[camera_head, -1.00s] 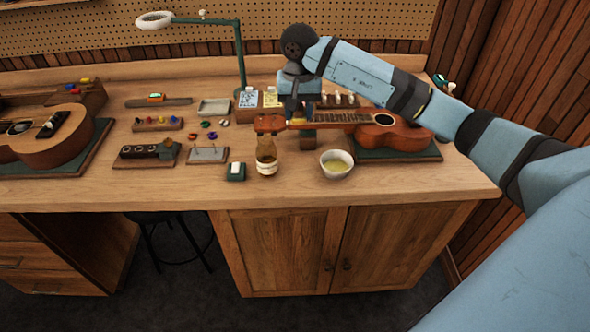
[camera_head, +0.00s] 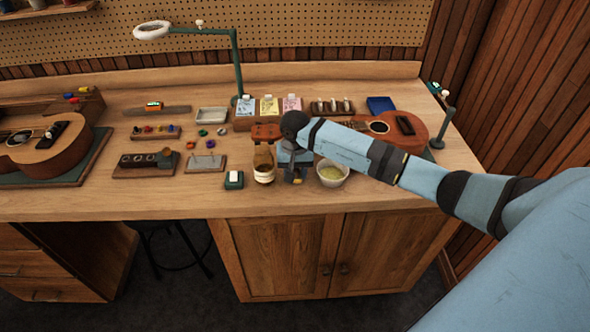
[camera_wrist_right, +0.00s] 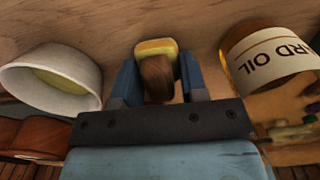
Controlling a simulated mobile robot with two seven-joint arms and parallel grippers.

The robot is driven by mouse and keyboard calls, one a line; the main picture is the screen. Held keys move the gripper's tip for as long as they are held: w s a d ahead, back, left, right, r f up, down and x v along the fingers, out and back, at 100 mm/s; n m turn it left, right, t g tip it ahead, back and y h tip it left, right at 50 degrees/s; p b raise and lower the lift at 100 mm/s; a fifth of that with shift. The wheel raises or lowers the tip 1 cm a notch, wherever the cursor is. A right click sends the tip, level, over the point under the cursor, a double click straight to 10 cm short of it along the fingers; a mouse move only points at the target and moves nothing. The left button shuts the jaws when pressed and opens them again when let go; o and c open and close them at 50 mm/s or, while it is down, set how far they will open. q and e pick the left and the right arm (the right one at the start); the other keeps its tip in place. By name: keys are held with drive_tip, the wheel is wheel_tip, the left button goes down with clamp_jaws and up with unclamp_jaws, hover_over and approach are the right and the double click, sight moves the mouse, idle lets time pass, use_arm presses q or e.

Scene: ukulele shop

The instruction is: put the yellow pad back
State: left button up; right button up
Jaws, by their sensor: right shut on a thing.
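The yellow pad (camera_wrist_right: 157,46) has a brown wooden grip and sits between the blue fingers of my right gripper (camera_wrist_right: 159,80) in the right wrist view. My right gripper (camera_head: 297,176) is shut on it, low over the bench front between the oil bottle and the white bowl. A bit of the pad's yellow (camera_head: 298,182) shows below the fingers in the head view. I cannot tell whether the pad touches the bench. The white bowl (camera_head: 333,181) holds something yellowish; it also shows in the wrist view (camera_wrist_right: 75,85). My left gripper is not in view.
The oil bottle (camera_head: 264,173) stands close to my right gripper. A ukulele (camera_head: 406,127) lies behind, partly hidden by my arm. The bench front edge is near; bare wood (camera_head: 400,195) lies right of the bowl.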

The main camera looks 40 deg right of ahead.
drive_tip(key=shift+f, duration=0.1)
drive_tip(key=shift+f, duration=0.15)
drive_tip(key=o, duration=0.9)
drive_tip(key=shift+r, duration=0.25)
wheel_tip(320, 180, up, 12)
drive_tip(key=b, duration=0.2)
drive_tip(key=shift+f, duration=0.1)
